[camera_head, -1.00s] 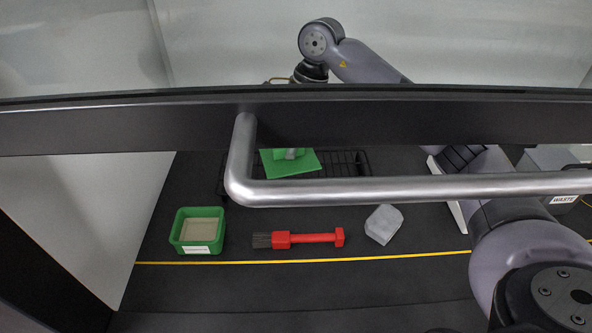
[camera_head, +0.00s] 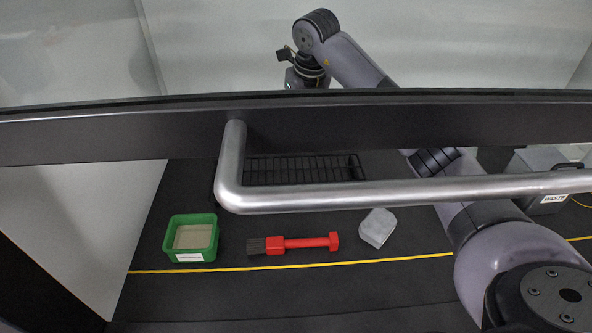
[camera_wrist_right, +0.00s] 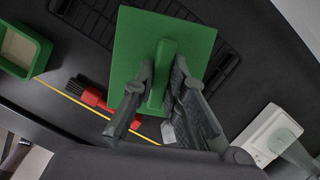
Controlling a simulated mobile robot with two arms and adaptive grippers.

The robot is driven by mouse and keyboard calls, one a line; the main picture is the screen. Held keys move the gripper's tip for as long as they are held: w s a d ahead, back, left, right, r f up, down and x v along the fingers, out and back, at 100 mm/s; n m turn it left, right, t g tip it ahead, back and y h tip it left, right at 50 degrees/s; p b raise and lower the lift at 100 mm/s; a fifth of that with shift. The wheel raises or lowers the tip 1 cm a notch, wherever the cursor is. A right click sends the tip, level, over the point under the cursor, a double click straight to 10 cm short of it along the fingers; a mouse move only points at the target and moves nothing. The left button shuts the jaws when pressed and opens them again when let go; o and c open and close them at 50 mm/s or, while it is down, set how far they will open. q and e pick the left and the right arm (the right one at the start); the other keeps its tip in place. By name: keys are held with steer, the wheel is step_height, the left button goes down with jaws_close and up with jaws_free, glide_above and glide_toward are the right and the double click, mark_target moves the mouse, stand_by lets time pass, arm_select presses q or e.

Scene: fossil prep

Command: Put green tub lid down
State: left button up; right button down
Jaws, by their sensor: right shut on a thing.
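The green tub lid (camera_wrist_right: 195,40) is a flat square plate with an upright handle, seen in the right wrist view. My right gripper (camera_wrist_right: 163,78) is shut on that handle and holds the lid over the black wire rack (camera_wrist_right: 95,15). In the head view the rack (camera_head: 300,170) is bare where it shows, and the lid and right gripper are hidden, apparently behind the dark sash frame. The green tub (camera_head: 212,243) stands at the left, uncovered, with pale material inside and a white label on its front. My left gripper is not in view.
A red-handled brush (camera_head: 305,243) and a grey block (camera_head: 378,228) lie behind the yellow line. A waste bin (camera_head: 535,165) stands at the right. The dark sash frame (camera_head: 110,135) and its metal handle (camera_head: 400,192) cross the head view.

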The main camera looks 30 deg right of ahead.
step_height(320, 180, down, 12)
steer(key=p, duration=0.2)
steer(key=shift+f+p, duration=0.1)
steer(key=shift+p, duration=0.25)
step_height(320, 180, down, 3)
steer(key=shift+f+p, duration=0.2)
steer(key=shift+p, duration=0.3)
steer(key=shift+f, duration=0.45)
steer(key=shift+f, duration=0.1)
steer(key=c, duration=1.6)
jaws_free()
